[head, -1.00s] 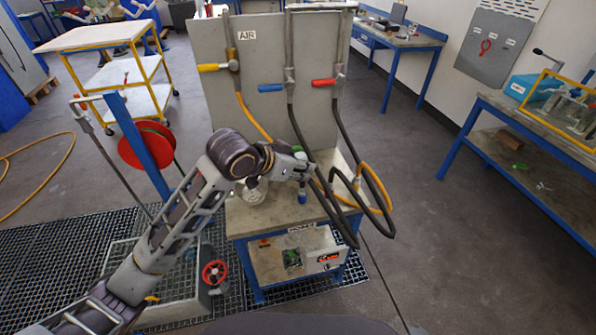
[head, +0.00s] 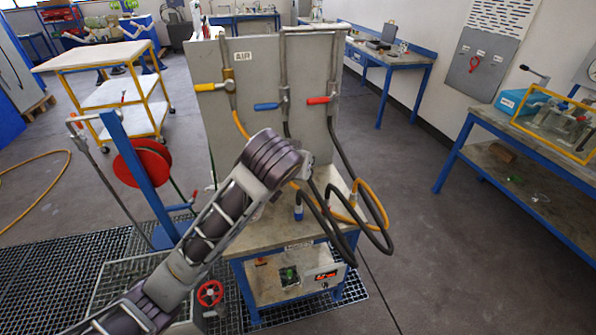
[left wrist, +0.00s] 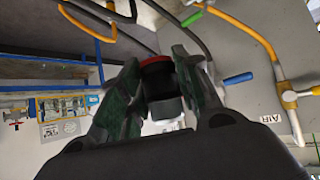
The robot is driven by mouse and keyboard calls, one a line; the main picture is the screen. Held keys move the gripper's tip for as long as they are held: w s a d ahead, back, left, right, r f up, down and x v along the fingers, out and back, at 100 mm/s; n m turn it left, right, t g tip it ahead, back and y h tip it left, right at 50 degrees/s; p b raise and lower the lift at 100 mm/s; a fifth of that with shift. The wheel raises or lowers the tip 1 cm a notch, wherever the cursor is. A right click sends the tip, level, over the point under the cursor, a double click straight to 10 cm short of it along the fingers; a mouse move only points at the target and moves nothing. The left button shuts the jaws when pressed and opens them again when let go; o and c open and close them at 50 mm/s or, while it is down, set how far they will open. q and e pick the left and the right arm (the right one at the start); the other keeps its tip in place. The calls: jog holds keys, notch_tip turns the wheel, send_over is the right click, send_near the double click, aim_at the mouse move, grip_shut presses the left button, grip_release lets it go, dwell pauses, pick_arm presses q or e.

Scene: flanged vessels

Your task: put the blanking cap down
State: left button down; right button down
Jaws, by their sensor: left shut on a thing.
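In the left wrist view my left gripper (left wrist: 158,68) is shut on a short dark cylinder with a red rim, which I take to be the blanking cap (left wrist: 162,88). The dark green fingers press it from both sides. In the head view my left arm reaches from the lower left to above the workbench (head: 240,236). The wrist joint hides the gripper and the cap there, so their height above the bench cannot be told. My right gripper is in neither view.
A grey panel (head: 265,75) with yellow, blue and red valve handles stands behind the bench. Black and orange hoses (head: 375,210) loop over the bench's right side. A blue-tipped piece (head: 298,212) is near its middle. A red reel (head: 142,162) is left. Floor at right is clear.

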pick_arm(q)
jog(key=shift+w+d+r+n+y, duration=0.15)
jog(key=shift+r+n+y, duration=0.45)
jog(key=shift+r+n, duration=0.1)
jog(key=shift+w+d+r+n+y, duration=0.1)
jog(key=shift+r+n+y, duration=0.5)
jog(key=shift+n, duration=0.1)
jog(key=shift+f, duration=0.15)
jog(key=shift+s+a+f+m+h, duration=0.2)
jog(key=shift+a+f+m+h, duration=0.15)
jog(key=shift+f+m+h, duration=0.45)
jog(key=shift+s+a+f+m+h, duration=0.2)
jog(key=shift+a+f+m+h, duration=0.2)
jog(key=shift+m+h, duration=0.55)
jog(key=s+a+f+m+g+h, duration=0.2)
jog(key=a+f+m+g+h, duration=0.2)
jog(key=f+m+g, duration=0.5)
jog(key=shift+s+m+h, duration=0.35)
jog(key=shift+m+h, duration=0.9)
jog(key=shift+m, duration=1.1)
jog(key=shift+a, duration=0.1)
